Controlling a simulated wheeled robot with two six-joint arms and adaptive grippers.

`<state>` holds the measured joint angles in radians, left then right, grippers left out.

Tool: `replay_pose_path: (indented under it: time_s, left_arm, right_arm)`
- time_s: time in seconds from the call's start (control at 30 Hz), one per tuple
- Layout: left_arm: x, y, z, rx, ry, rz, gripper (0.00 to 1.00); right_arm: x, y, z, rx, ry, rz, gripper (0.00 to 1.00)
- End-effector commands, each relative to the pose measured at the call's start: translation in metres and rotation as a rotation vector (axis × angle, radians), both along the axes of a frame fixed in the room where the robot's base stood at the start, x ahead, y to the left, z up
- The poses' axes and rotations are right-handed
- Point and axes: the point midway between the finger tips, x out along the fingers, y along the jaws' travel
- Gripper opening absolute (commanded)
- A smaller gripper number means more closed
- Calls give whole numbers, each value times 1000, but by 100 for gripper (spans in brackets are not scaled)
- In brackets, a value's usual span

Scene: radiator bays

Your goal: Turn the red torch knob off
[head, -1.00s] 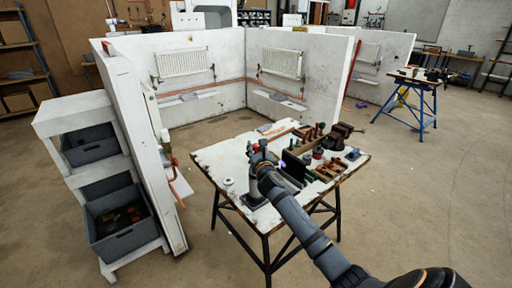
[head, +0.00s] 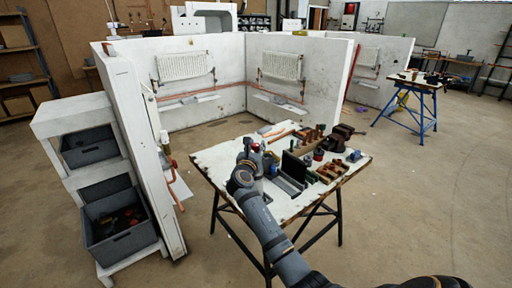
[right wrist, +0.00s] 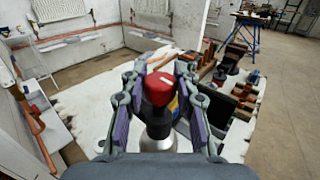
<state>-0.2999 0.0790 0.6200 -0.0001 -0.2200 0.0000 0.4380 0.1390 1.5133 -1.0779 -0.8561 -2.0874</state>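The red torch knob (right wrist: 158,88) has a white mark on top. It sits on a dark body above a silvery base in the right wrist view. My right gripper (right wrist: 161,70) has a finger on each side of the knob and looks open, with narrow gaps beside it; I cannot tell whether a fingertip touches. In the head view my right gripper (head: 256,151) is over the left part of the worn white table (head: 222,158), and the knob is hard to make out there. My left gripper is not in view.
A black upright panel (head: 292,167), wooden racks (head: 329,170) and a dark vise (head: 340,135) stand on the table right of my gripper. White partition walls with radiators (head: 184,66) stand behind. Grey bins (head: 118,228) are at the left. Open floor lies on the right.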

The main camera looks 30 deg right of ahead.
Motion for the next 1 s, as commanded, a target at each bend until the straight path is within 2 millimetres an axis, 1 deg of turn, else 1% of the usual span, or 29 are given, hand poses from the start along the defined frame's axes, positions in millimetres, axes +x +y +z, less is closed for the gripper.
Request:
replay_pose_path:
  time_s: [0.03, 0.13, 0.47, 0.57, 0.8, 0.9, 1.0]
  left_arm:
    - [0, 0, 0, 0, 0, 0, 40]
    - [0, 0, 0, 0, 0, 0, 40]
    - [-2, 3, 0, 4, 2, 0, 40]
    - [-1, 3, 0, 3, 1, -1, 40]
    - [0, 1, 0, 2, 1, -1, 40]
    - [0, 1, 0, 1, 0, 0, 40]
    - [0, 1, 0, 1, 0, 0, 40]
  right_arm:
    - [0, 0, -1, 0, 1, 0, 39]
    - [0, 0, 0, 0, 0, 1, 52]
    - [-2, 2, 0, 0, -1, 2, 53]
    - [-11, 12, 0, 2, -2, 4, 53]
    - [-52, 53, -1, 5, -1, 2, 53]
    - [-67, 68, -2, 6, 0, 2, 53]
    - [-77, 79, -1, 4, 0, 3, 53]
